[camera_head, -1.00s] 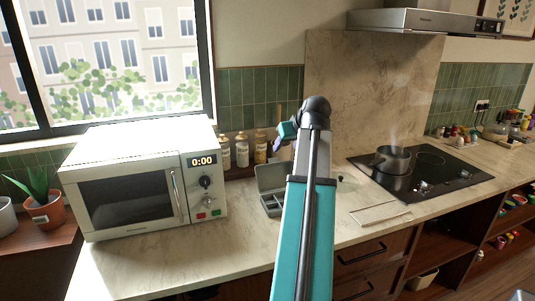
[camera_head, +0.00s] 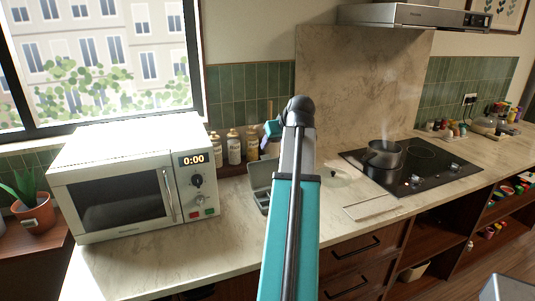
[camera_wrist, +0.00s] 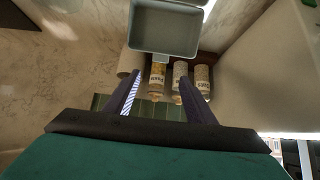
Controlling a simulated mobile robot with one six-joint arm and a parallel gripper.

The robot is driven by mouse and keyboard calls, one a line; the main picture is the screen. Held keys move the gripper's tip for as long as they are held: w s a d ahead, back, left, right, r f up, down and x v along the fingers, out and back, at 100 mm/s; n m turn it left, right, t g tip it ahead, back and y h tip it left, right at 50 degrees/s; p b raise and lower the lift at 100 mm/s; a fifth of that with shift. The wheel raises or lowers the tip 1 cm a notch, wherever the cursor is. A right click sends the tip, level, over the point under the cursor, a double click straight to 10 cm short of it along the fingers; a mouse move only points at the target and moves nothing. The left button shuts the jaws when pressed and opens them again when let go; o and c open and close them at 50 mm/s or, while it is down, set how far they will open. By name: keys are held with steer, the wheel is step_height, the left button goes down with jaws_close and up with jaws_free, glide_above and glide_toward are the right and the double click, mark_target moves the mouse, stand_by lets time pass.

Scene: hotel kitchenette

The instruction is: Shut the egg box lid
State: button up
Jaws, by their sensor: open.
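The egg box (camera_head: 259,198) is a grey box on the counter, right of the microwave. Its lid (camera_head: 262,174) stands open at the back, raised upright. My arm hides the right part of both. My gripper (camera_head: 272,130) is above and behind the lid, mostly hidden by the arm's end. In the wrist view my gripper (camera_wrist: 160,72) has its two fingers apart with nothing between them. A hollow grey part of the egg box (camera_wrist: 165,28) lies just beyond the fingertips; it looks like the lid, apart from the fingers.
A white microwave (camera_head: 120,190) stands left of the box. Several spice bottles (camera_head: 234,147) stand behind it, also close by in the wrist view (camera_wrist: 181,72). A steaming pot (camera_head: 384,154) is on the black hob (camera_head: 420,180) at right. A pale board (camera_head: 375,206) lies on the counter.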

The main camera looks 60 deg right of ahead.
mark_target(266, 159)
steer(key=shift+p+x, duration=1)
steer(key=shift+x, duration=4.85)
